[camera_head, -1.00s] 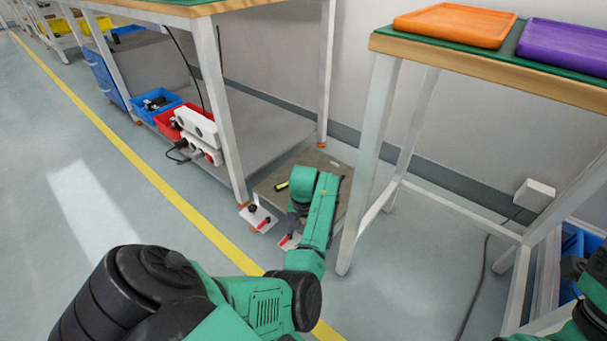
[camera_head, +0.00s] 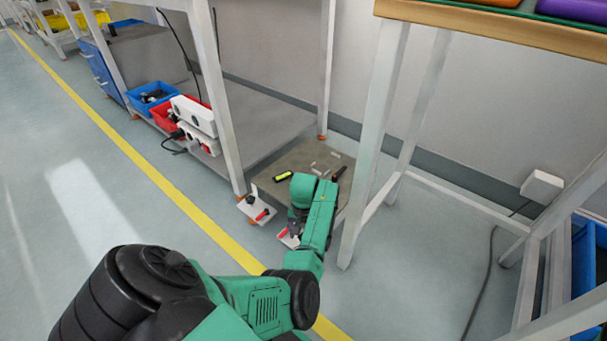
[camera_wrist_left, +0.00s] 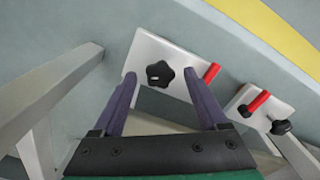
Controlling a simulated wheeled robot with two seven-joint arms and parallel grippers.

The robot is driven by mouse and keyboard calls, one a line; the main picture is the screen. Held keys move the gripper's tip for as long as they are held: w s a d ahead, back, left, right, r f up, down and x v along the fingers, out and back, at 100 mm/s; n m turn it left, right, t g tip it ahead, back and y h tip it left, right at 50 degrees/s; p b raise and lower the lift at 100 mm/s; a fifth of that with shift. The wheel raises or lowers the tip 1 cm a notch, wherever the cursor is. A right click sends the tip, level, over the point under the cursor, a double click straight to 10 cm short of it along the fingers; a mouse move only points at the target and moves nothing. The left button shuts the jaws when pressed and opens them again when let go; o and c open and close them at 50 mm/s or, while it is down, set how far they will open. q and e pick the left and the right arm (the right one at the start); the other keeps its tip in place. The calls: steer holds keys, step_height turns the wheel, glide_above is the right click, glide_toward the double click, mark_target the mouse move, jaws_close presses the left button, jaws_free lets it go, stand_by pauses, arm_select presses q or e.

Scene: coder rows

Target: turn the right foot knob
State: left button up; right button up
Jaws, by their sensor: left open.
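My left gripper (camera_wrist_left: 160,75) is open in the left wrist view. Its two dark fingers stand on either side of a black star-shaped knob (camera_wrist_left: 158,75) on a white foot plate (camera_wrist_left: 150,50), with a red lever (camera_wrist_left: 211,72) at the plate's edge. I cannot tell whether the fingers reach down to the knob's height. In the head view this right-hand foot plate (camera_head: 290,242) is partly behind my left arm, and its knob is hidden. A second white foot plate (camera_head: 256,212) with a black knob (camera_head: 250,199) and red lever (camera_head: 263,214) lies to its left. My right gripper is out of view.
A white table leg (camera_head: 370,150) stands close right of my left arm, and a bench leg (camera_head: 222,100) to the left. A low board (camera_head: 270,178) with small items, including a yellow-black one (camera_head: 282,176), lies behind. The floor at left is clear.

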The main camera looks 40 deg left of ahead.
arm_select(q)
jaws_close()
steer(key=shift+r, duration=0.1)
steer(key=shift+p, duration=0.45)
